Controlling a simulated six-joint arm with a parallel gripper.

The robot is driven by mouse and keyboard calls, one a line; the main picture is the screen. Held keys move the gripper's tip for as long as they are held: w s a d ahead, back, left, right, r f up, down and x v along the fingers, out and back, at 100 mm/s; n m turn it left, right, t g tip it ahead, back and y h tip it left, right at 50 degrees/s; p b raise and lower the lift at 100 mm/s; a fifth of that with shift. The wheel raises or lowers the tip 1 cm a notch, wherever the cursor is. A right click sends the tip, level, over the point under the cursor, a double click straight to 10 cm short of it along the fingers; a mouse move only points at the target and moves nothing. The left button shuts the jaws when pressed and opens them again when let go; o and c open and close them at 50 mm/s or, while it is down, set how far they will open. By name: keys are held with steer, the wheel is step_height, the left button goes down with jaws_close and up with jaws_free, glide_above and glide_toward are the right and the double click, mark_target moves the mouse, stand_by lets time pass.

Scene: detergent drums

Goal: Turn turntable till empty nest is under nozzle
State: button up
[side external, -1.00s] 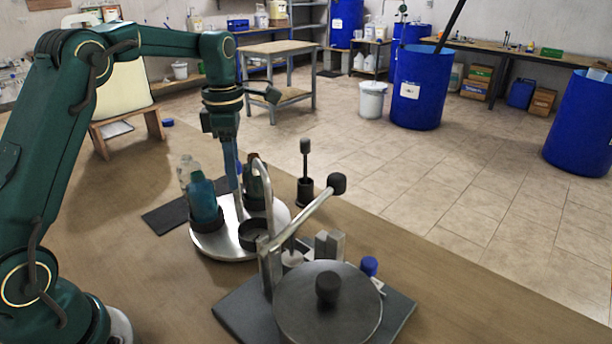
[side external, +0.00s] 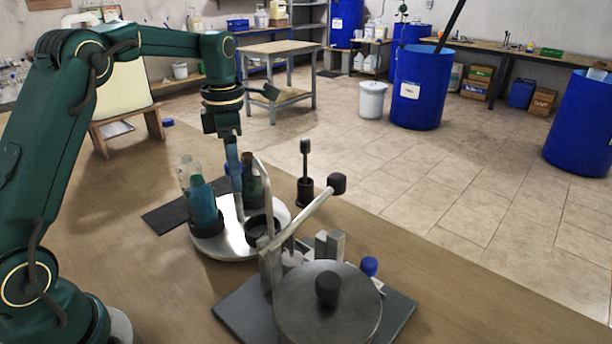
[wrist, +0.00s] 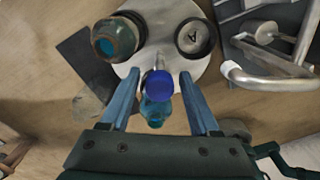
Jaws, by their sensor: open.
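The turntable (side external: 228,240) is a silver disc with dark cup nests. A teal bottle (side external: 203,210) stands in its left nest and a dark green bottle (side external: 251,182) in a back nest.
A device with a round grey plate (side external: 328,308), black knob and lever stands in front right. A black post (side external: 305,180) stands behind it. A clear bottle (side external: 189,170) stands behind the teal one, near a dark mat (side external: 165,217). The bench at right front is clear.

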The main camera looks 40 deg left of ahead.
steer(key=shift+r, duration=3.5)
